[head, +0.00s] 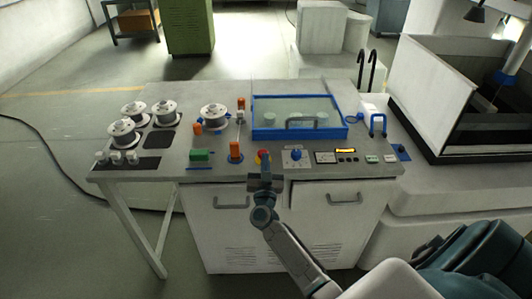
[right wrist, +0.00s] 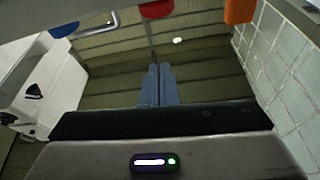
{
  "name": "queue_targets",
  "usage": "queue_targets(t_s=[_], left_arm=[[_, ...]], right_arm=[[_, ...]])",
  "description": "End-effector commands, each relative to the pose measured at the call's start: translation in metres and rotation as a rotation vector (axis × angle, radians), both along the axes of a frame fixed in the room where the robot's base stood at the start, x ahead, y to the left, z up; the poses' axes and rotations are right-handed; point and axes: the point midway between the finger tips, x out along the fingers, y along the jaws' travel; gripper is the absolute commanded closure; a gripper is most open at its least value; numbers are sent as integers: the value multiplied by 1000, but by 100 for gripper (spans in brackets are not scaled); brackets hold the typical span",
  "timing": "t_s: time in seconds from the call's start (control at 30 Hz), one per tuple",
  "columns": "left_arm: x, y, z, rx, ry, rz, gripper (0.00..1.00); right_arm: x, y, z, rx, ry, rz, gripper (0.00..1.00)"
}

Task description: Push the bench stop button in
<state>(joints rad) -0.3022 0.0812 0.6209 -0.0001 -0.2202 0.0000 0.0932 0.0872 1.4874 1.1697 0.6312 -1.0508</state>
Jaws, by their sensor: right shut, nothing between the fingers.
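The red stop button (head: 262,154) sits near the front edge of the grey bench top, between an orange peg and a blue knob. In the right wrist view the red button (right wrist: 157,9) shows at the top edge, beyond the fingertips. My right gripper (head: 264,178) is at the bench's front edge, just in front of the button. In the right wrist view its two fingers (right wrist: 160,70) are together with nothing between them. I cannot see contact with the button. My left gripper is not in view.
A blue-framed clear lid (head: 298,117) is behind. A small display panel (head: 346,150) is at the right. Metal spools (head: 123,131) stand at the left.

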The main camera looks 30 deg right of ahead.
Motion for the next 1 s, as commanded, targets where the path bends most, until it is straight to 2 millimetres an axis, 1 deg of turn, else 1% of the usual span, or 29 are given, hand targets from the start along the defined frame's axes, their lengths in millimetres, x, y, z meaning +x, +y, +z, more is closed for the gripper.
queue_targets(t_s=[0.03, 0.1, 0.3, 0.87, 0.93, 0.97, 1.0], left_arm=[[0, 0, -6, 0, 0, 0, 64], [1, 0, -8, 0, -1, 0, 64], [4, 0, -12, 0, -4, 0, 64], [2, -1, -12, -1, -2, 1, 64], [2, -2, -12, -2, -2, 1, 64], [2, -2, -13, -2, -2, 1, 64], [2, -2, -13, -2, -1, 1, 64]], right_arm=[[-9, 6, -6, 2, 0, 1, 100], [-18, 12, -8, 2, -1, 1, 100], [-33, 22, -11, 0, -1, 0, 100], [-34, 23, -10, -2, -3, 0, 100], [-34, 23, -13, -3, 3, 3, 100], [-34, 24, -17, -4, 10, 9, 100], [-34, 26, -26, -9, 25, 21, 100]])
